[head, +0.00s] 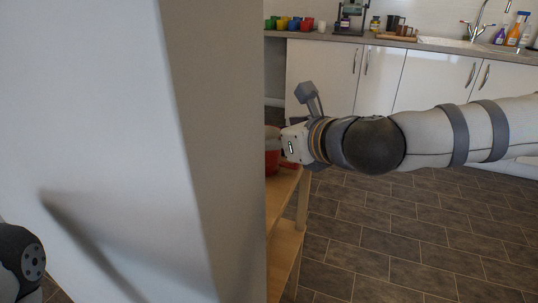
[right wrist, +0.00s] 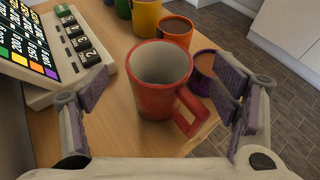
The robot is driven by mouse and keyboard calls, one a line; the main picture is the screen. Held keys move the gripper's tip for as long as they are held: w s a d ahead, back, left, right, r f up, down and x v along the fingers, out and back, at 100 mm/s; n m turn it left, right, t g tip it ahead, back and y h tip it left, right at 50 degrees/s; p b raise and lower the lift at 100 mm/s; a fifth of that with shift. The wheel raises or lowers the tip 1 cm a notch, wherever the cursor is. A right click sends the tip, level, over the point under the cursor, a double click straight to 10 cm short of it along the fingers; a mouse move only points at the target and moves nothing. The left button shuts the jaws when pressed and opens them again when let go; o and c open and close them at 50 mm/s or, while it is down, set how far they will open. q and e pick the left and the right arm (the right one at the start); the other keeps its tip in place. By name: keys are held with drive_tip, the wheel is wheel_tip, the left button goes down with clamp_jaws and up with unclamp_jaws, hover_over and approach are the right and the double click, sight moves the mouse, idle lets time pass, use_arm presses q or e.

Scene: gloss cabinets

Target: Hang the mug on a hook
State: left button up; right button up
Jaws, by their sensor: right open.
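The red mug (right wrist: 160,80) stands upright on a wooden surface in the right wrist view, with its handle toward the lower right. In the head view only a red part (head: 272,162) shows past a white panel's edge. My right gripper (right wrist: 165,88) is open, with its two fingers on either side of the mug and gaps visible. In the head view its tips are hidden behind the panel. My left gripper is out of view. No hook can be made out.
The white panel (head: 110,130) blocks the head view's left. A register-like device (right wrist: 62,50) is left of the mug. An orange mug (right wrist: 176,30), a purple mug (right wrist: 203,75) and a yellow mug (right wrist: 147,16) stand close behind and right. Floor (head: 400,225) is clear.

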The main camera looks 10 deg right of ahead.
sight(267, 134)
drive_tip(key=x, duration=0.3)
drive_tip(key=shift+w+a+f, duration=0.15)
drive_tip(key=shift+w+f, duration=0.05)
drive_tip(key=shift+r, duration=0.1)
drive_tip(key=shift+c, duration=0.2)
drive_tip(key=c, duration=1.6)
